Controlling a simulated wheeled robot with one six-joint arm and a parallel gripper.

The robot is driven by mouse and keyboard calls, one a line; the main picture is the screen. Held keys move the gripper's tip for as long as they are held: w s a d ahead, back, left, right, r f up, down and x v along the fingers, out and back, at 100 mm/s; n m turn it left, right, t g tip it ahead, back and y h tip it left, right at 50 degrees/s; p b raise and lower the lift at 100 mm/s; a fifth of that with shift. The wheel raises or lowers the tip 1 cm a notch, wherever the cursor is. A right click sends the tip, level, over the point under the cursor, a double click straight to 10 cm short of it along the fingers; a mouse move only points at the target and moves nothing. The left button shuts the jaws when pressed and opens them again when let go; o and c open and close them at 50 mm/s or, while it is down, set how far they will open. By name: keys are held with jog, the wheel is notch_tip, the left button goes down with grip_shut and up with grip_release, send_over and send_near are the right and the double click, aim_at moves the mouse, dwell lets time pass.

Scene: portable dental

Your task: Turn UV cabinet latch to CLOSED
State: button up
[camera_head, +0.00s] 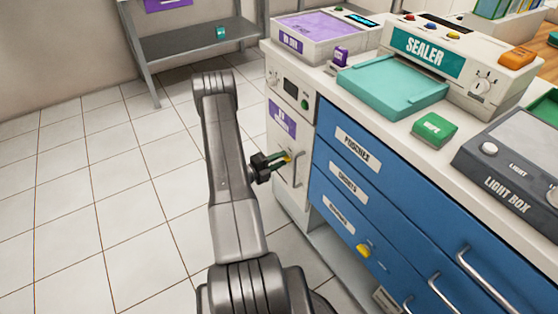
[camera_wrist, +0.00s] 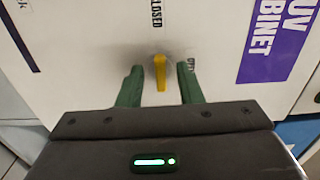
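The UV cabinet (camera_head: 303,132) is the white unit at the left end of the counter, with a purple label. In the wrist view its white front (camera_wrist: 90,40) fills the picture. The yellow latch (camera_wrist: 160,74) is a short bar on that front. My gripper (camera_wrist: 161,70) is open, with one green finger on each side of the latch and gaps between. In the head view my gripper (camera_head: 277,162) is at the cabinet front and partly hides the latch.
A vertical metal handle (camera_head: 298,170) is just right of my gripper. Blue drawers (camera_head: 345,185) with bar handles adjoin the cabinet on the right. The sealer (camera_head: 425,60) and light box (camera_head: 505,160) stand on the counter. The tiled floor at left is clear.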

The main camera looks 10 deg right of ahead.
jog(key=shift+a, duration=0.15)
jog(key=p+v, duration=0.1)
jog(key=v, duration=1.2)
jog(key=shift+s+a+p, duration=0.15)
jog(key=shift+a+p, duration=0.1)
jog(key=shift+p, duration=0.1)
jog(key=b+x, duration=0.1)
jog(key=x, duration=1.3)
jog(key=shift+b, duration=0.4)
jog(key=shift+a, duration=0.1)
